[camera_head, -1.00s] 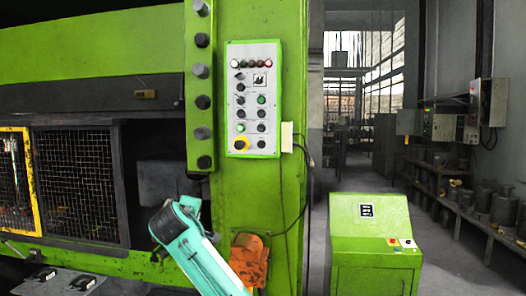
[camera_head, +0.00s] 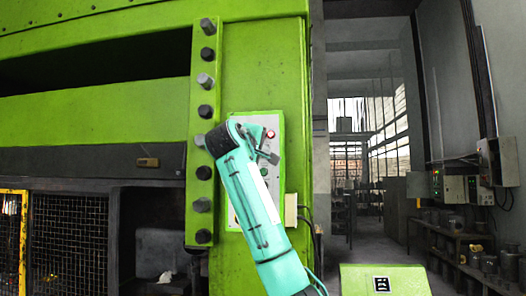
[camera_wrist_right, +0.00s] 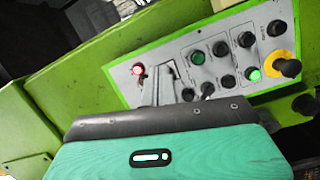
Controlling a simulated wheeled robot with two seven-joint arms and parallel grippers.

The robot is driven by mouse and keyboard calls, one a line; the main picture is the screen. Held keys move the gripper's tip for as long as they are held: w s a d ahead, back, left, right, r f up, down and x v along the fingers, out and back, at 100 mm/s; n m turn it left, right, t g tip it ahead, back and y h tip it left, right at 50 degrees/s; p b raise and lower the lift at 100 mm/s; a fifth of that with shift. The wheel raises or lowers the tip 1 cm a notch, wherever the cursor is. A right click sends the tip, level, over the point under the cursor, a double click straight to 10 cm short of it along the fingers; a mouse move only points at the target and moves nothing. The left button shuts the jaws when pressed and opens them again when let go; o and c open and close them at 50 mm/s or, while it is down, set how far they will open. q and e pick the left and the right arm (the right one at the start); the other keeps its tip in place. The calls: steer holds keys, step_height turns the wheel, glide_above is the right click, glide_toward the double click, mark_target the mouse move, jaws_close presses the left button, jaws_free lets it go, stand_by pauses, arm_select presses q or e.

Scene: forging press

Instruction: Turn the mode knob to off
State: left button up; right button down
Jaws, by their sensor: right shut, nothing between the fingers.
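The light grey control panel (camera_head: 267,121) is on the green press column, largely hidden behind my right arm in the head view. In the right wrist view, the panel (camera_wrist_right: 120,76) shows a red light, green buttons, a yellow-ringed knob and several black knobs (camera_wrist_right: 220,48). I cannot tell which of them is the mode knob; the labels are too small to read. My right gripper (camera_head: 268,151) is shut and empty in front of the panel's upper part. In the right wrist view its fingers (camera_wrist_right: 160,84) cover some controls; contact cannot be made out. My left gripper is not in view.
A row of bolts (camera_head: 205,112) on a green strip stands left of the panel. A pale box (camera_head: 291,209) with a cable is at its lower right. A green pedestal (camera_head: 385,281) stands lower right. The aisle behind is open.

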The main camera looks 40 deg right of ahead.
steer(key=w+d+p, duration=0.2)
steer(key=w+d, duration=0.3)
steer(key=d, duration=0.1)
steer(key=shift+w+d+p, duration=0.25)
steer(key=shift+w+p, duration=0.05)
steer(key=shift+s+d, duration=0.1)
